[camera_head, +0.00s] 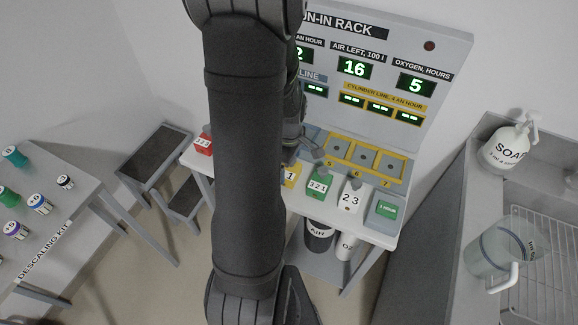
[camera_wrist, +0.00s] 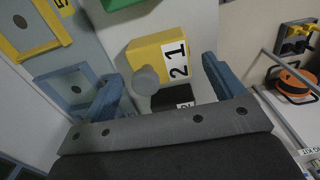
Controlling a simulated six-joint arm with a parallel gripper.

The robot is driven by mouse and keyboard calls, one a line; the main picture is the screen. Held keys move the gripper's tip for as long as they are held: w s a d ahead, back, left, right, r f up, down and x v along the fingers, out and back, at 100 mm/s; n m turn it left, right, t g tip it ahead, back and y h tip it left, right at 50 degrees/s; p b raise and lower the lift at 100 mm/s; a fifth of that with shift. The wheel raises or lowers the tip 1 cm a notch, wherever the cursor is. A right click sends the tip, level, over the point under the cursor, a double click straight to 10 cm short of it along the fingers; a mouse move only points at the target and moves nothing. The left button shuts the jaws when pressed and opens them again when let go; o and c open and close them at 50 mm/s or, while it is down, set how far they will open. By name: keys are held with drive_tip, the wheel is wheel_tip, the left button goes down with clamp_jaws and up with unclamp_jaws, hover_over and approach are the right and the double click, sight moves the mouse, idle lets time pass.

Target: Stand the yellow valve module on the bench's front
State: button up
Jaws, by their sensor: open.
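The yellow valve module (camera_wrist: 146,53) has a white label reading 21 and a round grey knob (camera_wrist: 146,80). It lies between the spread fingers of my gripper (camera_wrist: 160,84) in the wrist view, with a visible gap on the right. My gripper is open and holds nothing. In the head view the yellow module (camera_head: 291,176) shows only in part beside my arm, at the front strip of the white bench (camera_head: 376,238). My arm hides the rest of it there. Whether the fingers reach down to its level is hard to tell.
A green module (camera_head: 320,185) and a white module (camera_head: 350,197) stand to the right on the bench; a red module (camera_head: 204,144) stands left. A dark module (camera_wrist: 172,97) is close beside the yellow one. Yellow-framed bays (camera_head: 366,157) lie behind.

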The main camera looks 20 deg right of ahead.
wheel_tip(320, 180, up, 10)
drive_tip(key=shift+f, duration=0.15)
drive_tip(key=shift+f, duration=0.15)
idle(0.3)
wheel_tip(320, 180, down, 12)
drive_tip(key=shift+f, duration=0.1)
drive_tip(key=shift+r, duration=0.7)
